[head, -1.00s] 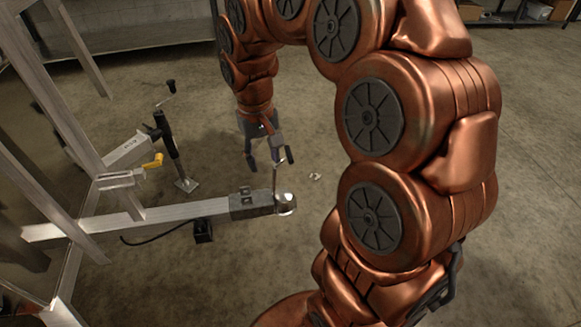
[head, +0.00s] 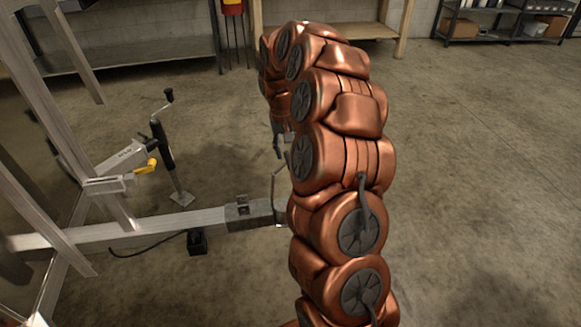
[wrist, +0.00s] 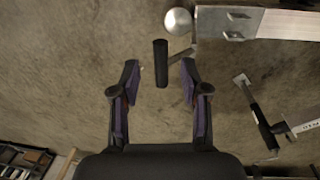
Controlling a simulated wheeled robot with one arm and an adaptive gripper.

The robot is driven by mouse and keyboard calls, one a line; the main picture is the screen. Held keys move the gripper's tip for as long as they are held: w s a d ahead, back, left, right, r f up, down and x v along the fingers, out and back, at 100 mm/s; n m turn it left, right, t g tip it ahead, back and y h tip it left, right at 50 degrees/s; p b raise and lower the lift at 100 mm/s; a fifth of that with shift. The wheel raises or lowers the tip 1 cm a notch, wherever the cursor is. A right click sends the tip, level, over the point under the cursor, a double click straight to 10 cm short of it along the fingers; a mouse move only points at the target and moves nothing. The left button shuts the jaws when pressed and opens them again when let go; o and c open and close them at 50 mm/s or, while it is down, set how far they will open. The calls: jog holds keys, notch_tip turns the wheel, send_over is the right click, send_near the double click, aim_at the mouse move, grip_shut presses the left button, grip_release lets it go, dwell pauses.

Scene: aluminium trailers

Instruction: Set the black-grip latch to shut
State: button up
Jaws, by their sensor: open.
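The black-grip latch shows in the wrist view as a dark cylindrical grip (wrist: 161,63) on a thin metal lever (wrist: 182,56) that runs to the trailer coupler (wrist: 228,22). A round silver ball (wrist: 178,20) is at the coupler's end. My gripper (wrist: 159,70) is open, with the grip between its fingertips in the picture; I cannot tell whether they are level with it or touching it. In the head view the bent lever (head: 274,187) rises by the coupler (head: 242,212). My arm hides the coupler's end and much of my gripper (head: 281,141) there.
A jack (head: 163,145) with a crank stands on the trailer frame (head: 150,225), near a yellow handle (head: 147,167). A black box (head: 196,242) hangs below the beam. Shelves (head: 135,61) line the back wall. The floor on the right is clear.

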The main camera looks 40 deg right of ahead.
jog(key=f, duration=0.7)
jog(key=shift+s+d, duration=0.15)
jog(key=shift+d, duration=0.2)
jog(key=shift+c, duration=0.3)
grip_shut()
